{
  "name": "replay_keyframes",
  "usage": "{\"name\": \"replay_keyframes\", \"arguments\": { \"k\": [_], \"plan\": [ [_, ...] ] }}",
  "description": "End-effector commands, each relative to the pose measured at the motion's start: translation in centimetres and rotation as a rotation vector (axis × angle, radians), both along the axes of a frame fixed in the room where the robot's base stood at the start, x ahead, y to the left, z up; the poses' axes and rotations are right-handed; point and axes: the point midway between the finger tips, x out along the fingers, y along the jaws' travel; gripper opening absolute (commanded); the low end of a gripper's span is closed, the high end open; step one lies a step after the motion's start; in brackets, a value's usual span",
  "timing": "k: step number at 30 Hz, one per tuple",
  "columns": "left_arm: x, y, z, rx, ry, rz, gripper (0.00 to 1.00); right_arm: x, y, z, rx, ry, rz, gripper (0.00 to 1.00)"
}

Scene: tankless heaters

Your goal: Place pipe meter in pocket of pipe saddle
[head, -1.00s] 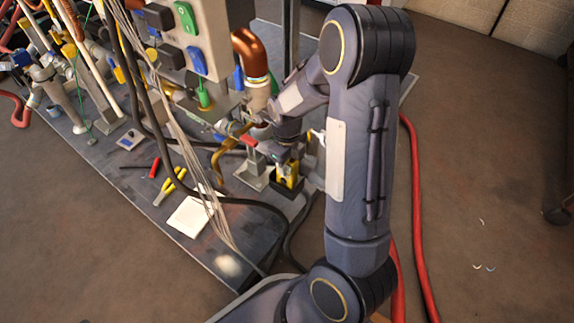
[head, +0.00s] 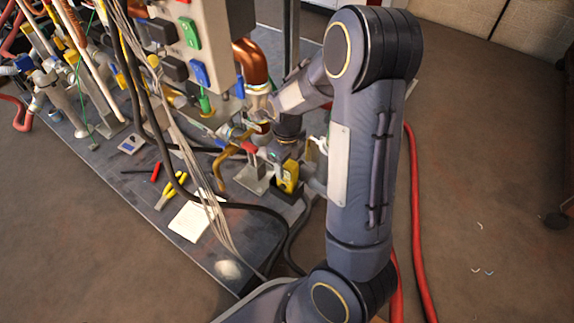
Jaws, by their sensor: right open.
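The yellow pipe meter (head: 290,174) stands roughly upright near the front right edge of the bench. Its lower end is at a dark block (head: 287,192), which looks like the pipe saddle with its pocket. The meter seems to sit in it, but the view is too small to tell how deep. My right gripper (head: 284,153) is open just above the meter, its fingers small and partly hidden among pipes and my wrist. I cannot tell whether they touch the meter. My left gripper is out of view.
A grey control box (head: 190,35) with coloured buttons and a copper elbow pipe (head: 253,62) stand close behind and left of my right wrist. Cables hang in front. Yellow-handled pliers (head: 170,190) and a white sheet (head: 192,218) lie on the bench. A red hose (head: 417,230) runs along the floor.

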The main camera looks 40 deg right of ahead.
Motion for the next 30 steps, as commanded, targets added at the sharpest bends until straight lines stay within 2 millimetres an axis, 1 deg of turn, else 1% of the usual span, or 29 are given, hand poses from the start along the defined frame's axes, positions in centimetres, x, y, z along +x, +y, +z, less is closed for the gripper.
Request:
{"name": "replay_keyframes", "arguments": {
  "k": [1, 6, 9, 12, 16, 19, 20, 23, 26, 27, 29, 30],
  "plan": [
    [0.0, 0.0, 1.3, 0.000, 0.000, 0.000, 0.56, 0.1, 0.0, 2.0, -0.001, -0.003, 0.000, 0.53],
    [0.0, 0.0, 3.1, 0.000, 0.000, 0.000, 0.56, 0.1, 0.0, 5.7, -0.001, -0.003, 0.001, 0.53],
    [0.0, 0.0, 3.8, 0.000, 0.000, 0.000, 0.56, 0.0, 0.0, 7.3, 0.000, -0.002, 0.000, 0.53],
    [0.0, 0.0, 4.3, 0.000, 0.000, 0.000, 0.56, 0.0, 0.0, 8.4, 0.000, -0.002, 0.000, 0.53],
    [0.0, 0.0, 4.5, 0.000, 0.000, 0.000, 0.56, -0.1, 0.0, 9.3, 0.004, -0.003, 0.013, 0.53],
    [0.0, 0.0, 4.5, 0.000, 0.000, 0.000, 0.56, -0.6, 0.6, 10.2, 0.029, -0.028, 0.104, 0.53],
    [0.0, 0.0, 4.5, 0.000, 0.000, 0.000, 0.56, -0.9, 0.9, 10.6, 0.042, -0.041, 0.156, 0.53],
    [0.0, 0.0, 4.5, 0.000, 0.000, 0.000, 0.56, -2.4, 2.4, 12.6, 0.088, -0.117, 0.412, 0.53],
    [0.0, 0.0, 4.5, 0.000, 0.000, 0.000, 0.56, -4.6, 4.4, 15.0, 0.106, -0.230, 0.756, 0.53],
    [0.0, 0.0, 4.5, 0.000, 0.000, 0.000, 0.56, -5.5, 5.2, 15.9, 0.102, -0.278, 0.900, 0.53],
    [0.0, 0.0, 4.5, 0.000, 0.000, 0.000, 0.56, -7.0, 6.4, 17.1, 0.077, -0.347, 1.116, 0.53],
    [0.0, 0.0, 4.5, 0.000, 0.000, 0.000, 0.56, -8.0, 7.2, 17.9, 0.052, -0.393, 1.259, 0.53]
  ]
}}
